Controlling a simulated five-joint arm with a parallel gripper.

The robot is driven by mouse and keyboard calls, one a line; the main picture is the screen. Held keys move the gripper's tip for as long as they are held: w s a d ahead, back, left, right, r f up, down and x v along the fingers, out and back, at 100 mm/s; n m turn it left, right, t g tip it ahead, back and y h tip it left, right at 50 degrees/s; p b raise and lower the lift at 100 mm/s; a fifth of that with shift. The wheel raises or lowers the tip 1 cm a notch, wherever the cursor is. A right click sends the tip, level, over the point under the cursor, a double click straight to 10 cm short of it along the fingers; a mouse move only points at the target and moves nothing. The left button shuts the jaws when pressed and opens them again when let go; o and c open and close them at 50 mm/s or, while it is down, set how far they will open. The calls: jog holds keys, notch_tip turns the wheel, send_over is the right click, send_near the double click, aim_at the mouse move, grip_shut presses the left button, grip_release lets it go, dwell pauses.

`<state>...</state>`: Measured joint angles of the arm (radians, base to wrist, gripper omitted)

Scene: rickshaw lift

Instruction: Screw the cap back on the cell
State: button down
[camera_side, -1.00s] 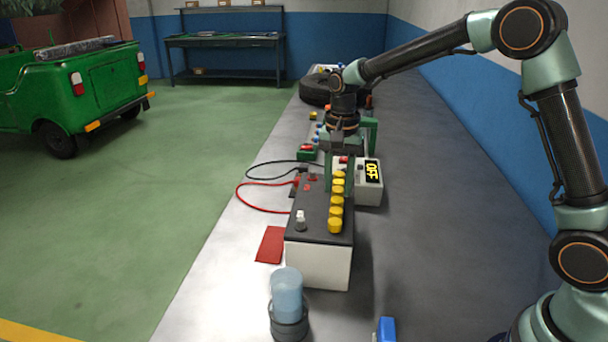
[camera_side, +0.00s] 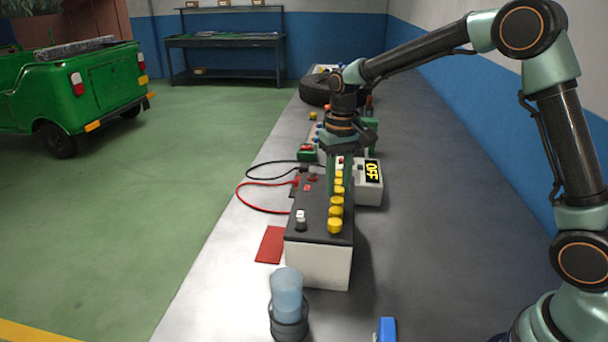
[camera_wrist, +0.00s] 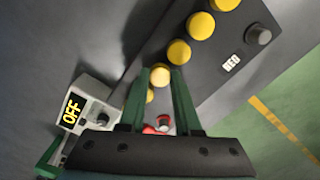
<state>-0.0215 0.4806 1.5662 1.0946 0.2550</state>
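A dark-topped white battery (camera_side: 318,262) stands on the bench with a row of several yellow caps along its top. The nearest yellow cap (camera_side: 334,226) is at the front end; others run back toward my gripper (camera_side: 338,190). My gripper points down over the far part of the row. In the wrist view, a yellow cap (camera_wrist: 160,75) shows between the tips of my two green fingers (camera_wrist: 158,82). Whether the fingers press on it is unclear.
A charger (camera_side: 369,188) reading OFF stands just behind and right of the battery. Red cable (camera_side: 240,197) and black cable (camera_side: 255,168) loop at the left. A red cloth or card (camera_side: 270,245), a blue-topped container (camera_side: 286,293) and a blue item (camera_side: 386,328) are nearer.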

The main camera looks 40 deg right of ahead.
jog(key=m, duration=0.6)
jog(key=shift+m, duration=0.4)
jog(key=m, duration=0.6)
jog(key=c, duration=1)
grip_release()
jog(key=n, duration=0.5)
jog(key=shift+n, duration=0.4)
jog(key=n, duration=0.7)
